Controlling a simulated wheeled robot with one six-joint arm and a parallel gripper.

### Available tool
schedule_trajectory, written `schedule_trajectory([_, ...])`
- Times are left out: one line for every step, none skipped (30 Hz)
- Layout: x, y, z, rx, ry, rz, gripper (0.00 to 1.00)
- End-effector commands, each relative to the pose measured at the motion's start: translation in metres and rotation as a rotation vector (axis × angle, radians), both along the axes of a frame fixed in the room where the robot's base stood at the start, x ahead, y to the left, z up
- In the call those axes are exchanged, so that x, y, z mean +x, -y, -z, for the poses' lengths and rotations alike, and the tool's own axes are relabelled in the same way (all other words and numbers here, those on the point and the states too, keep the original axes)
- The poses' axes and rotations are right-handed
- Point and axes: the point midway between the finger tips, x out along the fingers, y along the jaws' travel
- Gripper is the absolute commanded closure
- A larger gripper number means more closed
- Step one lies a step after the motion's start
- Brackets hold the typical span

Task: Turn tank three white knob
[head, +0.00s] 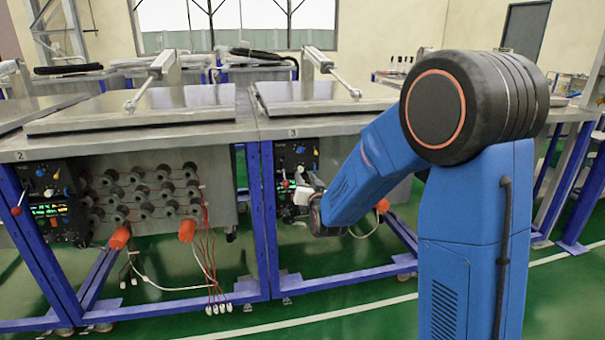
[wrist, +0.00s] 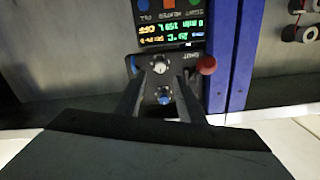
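Tank three (head: 325,97), marked "3", stands in the middle of the head view with its lid down. Its dark control panel (head: 284,158) is on the front below, partly covered by my arm. In the wrist view the white knob (wrist: 158,68) sits on the panel below the lit display, with a blue-tipped knob (wrist: 165,97) nearer my palm. My gripper (wrist: 158,72) is open, its fingers on either side of the knobs. The white knob is between or just beyond the fingertips; I cannot tell if they touch it.
A red-ended lever (wrist: 206,65) is right of my fingers in the wrist view, beside a blue frame post (wrist: 241,60). Tank two's panel (head: 49,205) and orange-ended valves (head: 187,230) are left. Green floor (head: 340,260) is open below.

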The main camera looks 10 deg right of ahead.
Motion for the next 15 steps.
schedule_trajectory([0.009, 0.000, 0.001, 0.000, -0.001, 0.001, 0.65])
schedule_trajectory([0.015, 0.000, 0.000, 0.000, 0.000, 0.001, 0.65])
schedule_trajectory([0.021, 0.000, 0.001, 0.000, -0.002, 0.000, 0.65])
schedule_trajectory([0.026, 0.000, 0.001, 0.000, -0.002, 0.000, 0.65])
schedule_trajectory([0.030, 0.000, 0.001, 0.000, -0.001, 0.001, 0.65])
schedule_trajectory([0.035, 0.000, 0.001, 0.000, -0.001, 0.001, 0.65])
schedule_trajectory([0.039, 0.000, 0.000, 0.000, 0.000, 0.000, 0.65])
schedule_trajectory([0.043, 0.000, 0.000, 0.000, 0.000, 0.000, 0.65])
schedule_trajectory([0.047, 0.000, 0.001, 0.000, -0.001, 0.000, 0.65])
schedule_trajectory([0.049, 0.000, 0.001, 0.000, -0.001, 0.001, 0.65])
schedule_trajectory([0.051, 0.000, 0.001, 0.000, -0.001, 0.000, 0.65])
schedule_trajectory([0.054, 0.000, 0.000, 0.000, -0.001, 0.000, 0.65])
schedule_trajectory([0.056, 0.000, 0.000, 0.000, -0.001, 0.000, 0.65])
schedule_trajectory([0.057, 0.000, 0.000, 0.000, -0.001, 0.000, 0.65])
schedule_trajectory([0.058, 0.000, 0.000, 0.000, -0.001, 0.000, 0.65])
